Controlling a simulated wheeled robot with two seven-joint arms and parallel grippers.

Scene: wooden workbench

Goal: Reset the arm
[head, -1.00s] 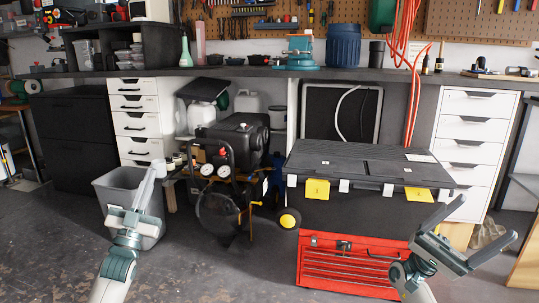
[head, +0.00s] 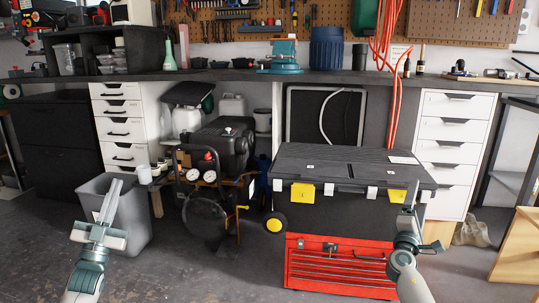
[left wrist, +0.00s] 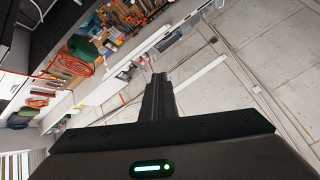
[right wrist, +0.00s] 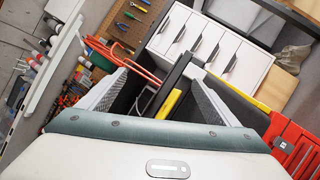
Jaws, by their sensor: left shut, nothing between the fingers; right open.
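My left gripper (head: 114,183) points up in front of the grey bin at the lower left. Its fingers are together and empty, and they also show closed in the left wrist view (left wrist: 158,80). My right gripper (head: 413,188) points up in front of the right end of the black chest and is seen nearly edge-on. In the right wrist view its two fingers (right wrist: 157,80) stand apart with nothing held between them.
A grey bin (head: 133,222) stands behind my left gripper. A black-lidded chest (head: 350,210) sits above a red tool case (head: 335,268) near my right gripper. A compressor (head: 222,150) stands between. The workbench (head: 230,76) runs behind. Floor shows at the front centre.

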